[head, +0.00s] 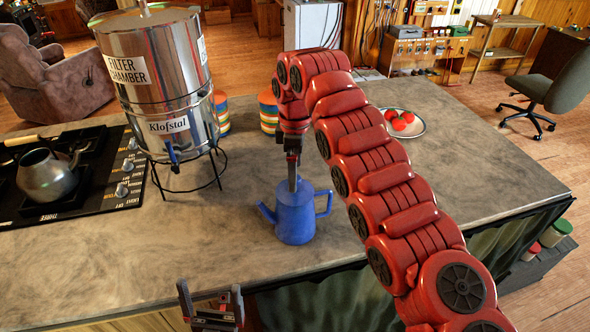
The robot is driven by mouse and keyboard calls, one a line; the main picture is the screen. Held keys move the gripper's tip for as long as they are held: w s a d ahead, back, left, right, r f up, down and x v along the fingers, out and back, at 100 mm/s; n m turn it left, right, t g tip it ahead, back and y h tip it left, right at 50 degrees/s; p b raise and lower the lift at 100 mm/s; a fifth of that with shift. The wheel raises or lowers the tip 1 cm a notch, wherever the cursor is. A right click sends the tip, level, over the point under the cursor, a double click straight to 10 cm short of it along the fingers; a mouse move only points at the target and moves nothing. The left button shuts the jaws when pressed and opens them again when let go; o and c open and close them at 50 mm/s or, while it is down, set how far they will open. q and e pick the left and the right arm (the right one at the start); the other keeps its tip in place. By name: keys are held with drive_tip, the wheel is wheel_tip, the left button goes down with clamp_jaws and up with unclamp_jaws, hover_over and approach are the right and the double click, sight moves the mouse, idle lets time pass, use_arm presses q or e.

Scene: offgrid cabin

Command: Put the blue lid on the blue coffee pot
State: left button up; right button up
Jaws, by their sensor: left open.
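The blue coffee pot (296,222) stands upright on the counter, with its spout to the left and its handle to the right. A flat blue top, which looks like the blue lid (304,193), shows at the pot's mouth; I cannot tell if it is fully seated. My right gripper (293,180) points down at the middle of that top. Its fingers are seen edge-on, so whether they are shut or touching a knob is hidden. My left gripper (211,294) is open and empty below the counter's front edge, left of the pot.
A steel water filter (160,85) on a wire stand is at the left, beside a stove (100,185) with a kettle (47,175). Striped canisters (269,112) stand behind the pot. A plate (417,128) of red fruit is at the back right. The counter's right side is clear.

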drive_tip(key=shift+r+p, duration=1.9)
drive_tip(key=shift+r, duration=0.6)
